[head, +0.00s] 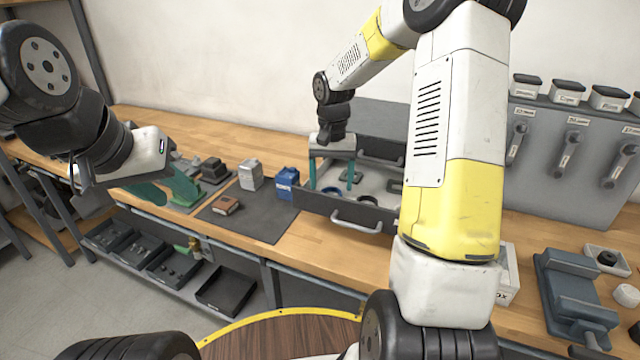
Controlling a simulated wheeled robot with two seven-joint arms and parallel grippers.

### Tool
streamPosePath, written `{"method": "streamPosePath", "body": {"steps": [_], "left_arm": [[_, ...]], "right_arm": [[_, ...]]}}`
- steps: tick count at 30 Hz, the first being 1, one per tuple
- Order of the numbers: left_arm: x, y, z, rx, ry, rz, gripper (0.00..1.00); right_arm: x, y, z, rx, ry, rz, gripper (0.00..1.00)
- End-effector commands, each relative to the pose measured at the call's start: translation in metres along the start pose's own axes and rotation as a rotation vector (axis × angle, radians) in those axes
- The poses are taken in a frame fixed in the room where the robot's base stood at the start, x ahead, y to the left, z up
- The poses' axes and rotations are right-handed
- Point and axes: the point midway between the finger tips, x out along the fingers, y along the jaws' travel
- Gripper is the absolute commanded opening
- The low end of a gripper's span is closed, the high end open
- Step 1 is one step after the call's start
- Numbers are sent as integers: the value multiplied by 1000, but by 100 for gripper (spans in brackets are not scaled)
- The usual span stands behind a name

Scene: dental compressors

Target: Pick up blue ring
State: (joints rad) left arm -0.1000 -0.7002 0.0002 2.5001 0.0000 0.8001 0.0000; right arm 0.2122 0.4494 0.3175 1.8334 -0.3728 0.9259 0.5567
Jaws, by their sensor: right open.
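The blue ring (332,190) lies in the open grey drawer (345,212), near its left side, small and partly hard to make out. My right gripper (331,180) is above the drawer with its teal fingers spread apart and pointing down. The fingers are to either side of the ring in the picture; I cannot tell how far above it they are. Nothing shows between them. My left gripper (172,188) is at the left, over the workbench edge, with teal fingers; its opening is unclear.
A blue box (286,183), a grey-white box (250,175) and a brown item (226,205) sit on a dark mat left of the drawer. A blue-grey vise (575,290) stands at the right. Black trays (225,290) lie on a lower shelf.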

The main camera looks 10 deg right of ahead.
Motion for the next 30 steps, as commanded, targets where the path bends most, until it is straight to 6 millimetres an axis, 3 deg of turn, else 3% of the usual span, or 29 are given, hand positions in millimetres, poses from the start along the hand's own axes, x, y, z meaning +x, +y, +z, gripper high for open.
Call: {"method": "streamPosePath", "body": {"steps": [4, 12, 14, 22, 30], "left_arm": [[0, 0, 0, 0, 0, 0, 36], [0, 0, 0, 0, 0, 0, 36], [0, 0, 0, 0, 0, 0, 36], [0, 0, 0, 0, 0, 0, 36], [0, 0, 0, 0, 0, 0, 36]], "right_arm": [[18, 0, 0, 1, -3, 1, 74], [22, 0, 0, 0, 1, 0, 74], [22, 0, 0, 0, 1, 0, 66], [22, 0, 0, 0, 1, 0, 16], [17, 0, 0, 1, 2, 0, 15]]}}
